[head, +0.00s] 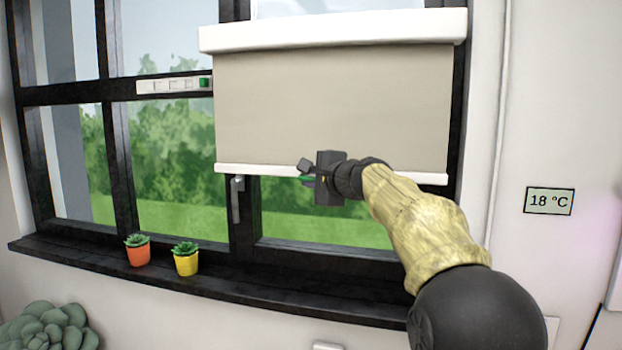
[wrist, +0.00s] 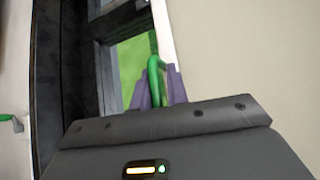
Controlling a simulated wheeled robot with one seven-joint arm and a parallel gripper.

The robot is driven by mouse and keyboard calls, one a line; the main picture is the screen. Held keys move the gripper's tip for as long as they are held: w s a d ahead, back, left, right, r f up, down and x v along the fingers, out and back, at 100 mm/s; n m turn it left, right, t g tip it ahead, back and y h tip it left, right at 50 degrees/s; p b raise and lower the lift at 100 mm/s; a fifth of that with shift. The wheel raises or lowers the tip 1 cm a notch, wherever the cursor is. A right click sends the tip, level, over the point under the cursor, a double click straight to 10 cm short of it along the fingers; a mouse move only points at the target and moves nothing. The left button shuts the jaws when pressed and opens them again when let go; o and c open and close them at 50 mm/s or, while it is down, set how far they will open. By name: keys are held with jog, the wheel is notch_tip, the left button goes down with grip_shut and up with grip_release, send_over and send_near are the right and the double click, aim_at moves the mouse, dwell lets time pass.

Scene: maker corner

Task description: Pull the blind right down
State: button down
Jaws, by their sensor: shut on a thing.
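The blind (head: 335,105) is a beige roller sheet hanging from a white casing (head: 330,30) over the right part of the window. It is partly down, and its white bottom bar (head: 415,177) hangs above the sill with glass showing below. My gripper (head: 308,177) is at the middle of the bottom bar. In the wrist view my gripper (wrist: 157,95) has its purple fingers shut on a green pull handle (wrist: 154,70) at the bar's edge. In the head view the handle is mostly hidden by my gripper. The blind's sheet also fills the right of the wrist view (wrist: 240,55).
A dark window sill (head: 290,285) runs below, with an orange pot (head: 138,256) and a yellow pot (head: 186,264) to the left. A window latch (head: 236,198) is left of my gripper. A panel (head: 175,85) with a green square is on the frame. A display (head: 549,201) reads 18 °C.

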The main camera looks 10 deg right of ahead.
notch_tip(320, 180, down, 32)
jog(key=b, duration=2.9)
jog(key=shift+f, duration=0.1)
jog(key=c, duration=1.5)
grip_release()
jog(key=shift+r, duration=0.2)
jog(key=b+v, duration=0.1)
jog(key=v, duration=1.6)
jog(key=shift+s, duration=0.2)
